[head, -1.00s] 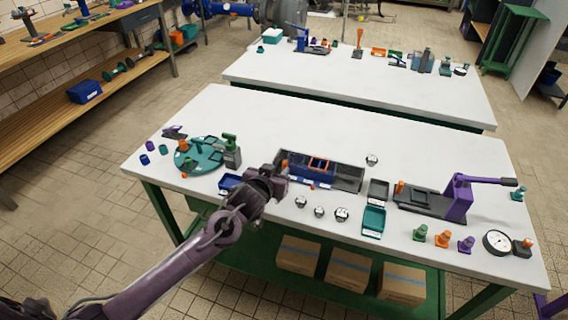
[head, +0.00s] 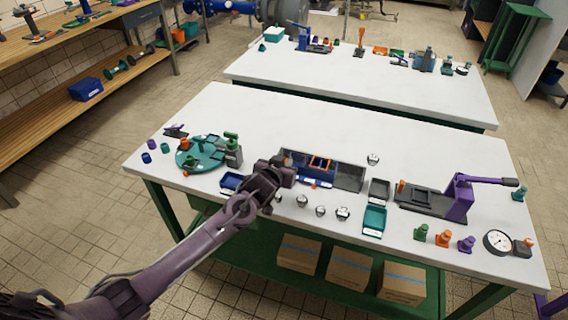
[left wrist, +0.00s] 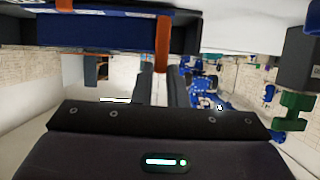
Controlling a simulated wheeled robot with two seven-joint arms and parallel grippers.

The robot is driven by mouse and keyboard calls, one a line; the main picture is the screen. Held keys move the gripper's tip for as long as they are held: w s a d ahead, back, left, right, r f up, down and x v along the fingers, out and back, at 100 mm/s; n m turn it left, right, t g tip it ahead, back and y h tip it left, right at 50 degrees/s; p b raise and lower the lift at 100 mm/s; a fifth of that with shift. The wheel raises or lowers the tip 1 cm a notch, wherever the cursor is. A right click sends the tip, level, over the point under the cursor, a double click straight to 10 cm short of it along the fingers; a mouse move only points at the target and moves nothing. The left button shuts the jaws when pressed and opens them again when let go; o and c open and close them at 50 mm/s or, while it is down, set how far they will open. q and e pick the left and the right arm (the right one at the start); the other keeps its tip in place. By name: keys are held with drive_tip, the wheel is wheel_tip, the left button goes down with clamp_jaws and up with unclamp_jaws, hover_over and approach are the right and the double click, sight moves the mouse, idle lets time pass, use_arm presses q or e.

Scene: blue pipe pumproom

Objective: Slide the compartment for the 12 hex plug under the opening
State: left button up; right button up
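A blue slider (head: 322,173) with orange bars sits in a long dark grey tray (head: 349,178) on the white table. In the left wrist view, a blue body (left wrist: 100,33) spans the top, with an upright orange post (left wrist: 162,45) in front of it. My left gripper (head: 286,171) is at the left end of the tray in the head view and hides part of it. In the left wrist view its fingers (left wrist: 161,80) reach the lower end of the post, with a narrow gap between them. Whether they grip the post is unclear. I cannot read the compartment labels. My right gripper is out of view.
A blue bin (head: 231,182) and a teal turntable (head: 199,155) lie left of the gripper. Several small white-topped parts stand in front of the tray. A teal bin (head: 374,220) and a purple-handled press (head: 461,197) stand to the right. The table behind the tray is mostly clear.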

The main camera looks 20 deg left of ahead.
use_arm(q)
clamp_jaws()
drive_tip(key=d, duration=0.8)
drive_tip(key=shift+s+d+b, duration=0.1)
drive_tip(key=shift+s+b, duration=0.05)
drive_tip(key=shift+b, duration=0.15)
drive_tip(key=o, duration=0.7)
unclamp_jaws()
drive_tip(key=shift+d, duration=0.15)
